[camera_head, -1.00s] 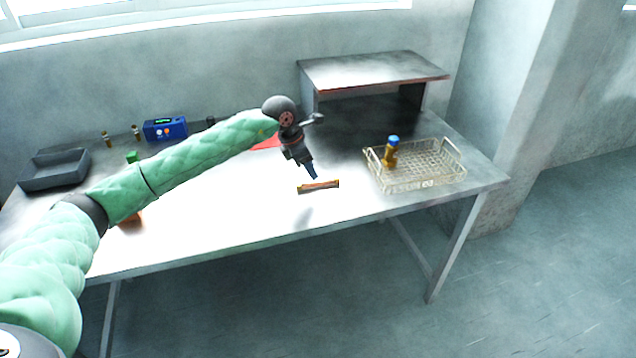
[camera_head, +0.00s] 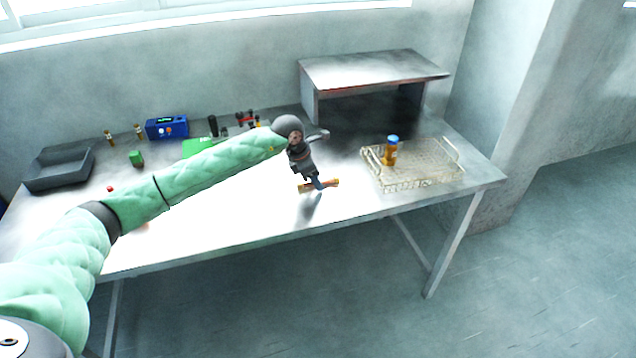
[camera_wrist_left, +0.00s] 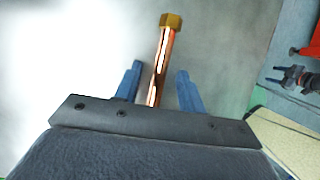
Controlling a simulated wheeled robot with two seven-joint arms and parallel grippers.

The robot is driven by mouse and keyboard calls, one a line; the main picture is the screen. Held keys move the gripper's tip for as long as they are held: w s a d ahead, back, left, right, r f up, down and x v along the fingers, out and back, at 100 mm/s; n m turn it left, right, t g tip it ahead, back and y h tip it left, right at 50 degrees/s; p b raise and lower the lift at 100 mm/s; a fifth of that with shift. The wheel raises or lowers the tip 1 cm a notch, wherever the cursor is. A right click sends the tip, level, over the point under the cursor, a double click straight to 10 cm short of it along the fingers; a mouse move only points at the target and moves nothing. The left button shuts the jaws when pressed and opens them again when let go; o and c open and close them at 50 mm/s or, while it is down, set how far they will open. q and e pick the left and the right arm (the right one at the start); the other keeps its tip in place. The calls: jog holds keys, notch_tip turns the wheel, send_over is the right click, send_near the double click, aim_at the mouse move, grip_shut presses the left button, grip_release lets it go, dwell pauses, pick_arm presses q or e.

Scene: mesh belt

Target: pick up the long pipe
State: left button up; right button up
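The long pipe is a copper-coloured tube with a brass hex end. It lies on the table near the front edge in the head view (camera_head: 332,183), partly hidden by my left gripper (camera_head: 318,185). In the left wrist view the pipe (camera_wrist_left: 163,55) runs between the two blue fingers of my left gripper (camera_wrist_left: 158,88). The fingers stand apart, with a gap on both sides of the pipe. My right gripper does not show.
A wire basket (camera_head: 440,180) with an amber bottle with a blue cap (camera_head: 390,152) stands to the right. A raised shelf (camera_head: 372,70) is behind.

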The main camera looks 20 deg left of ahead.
pick_arm(q)
grip_shut()
jog(key=shift+r, duration=0.2)
dwell(0.4)
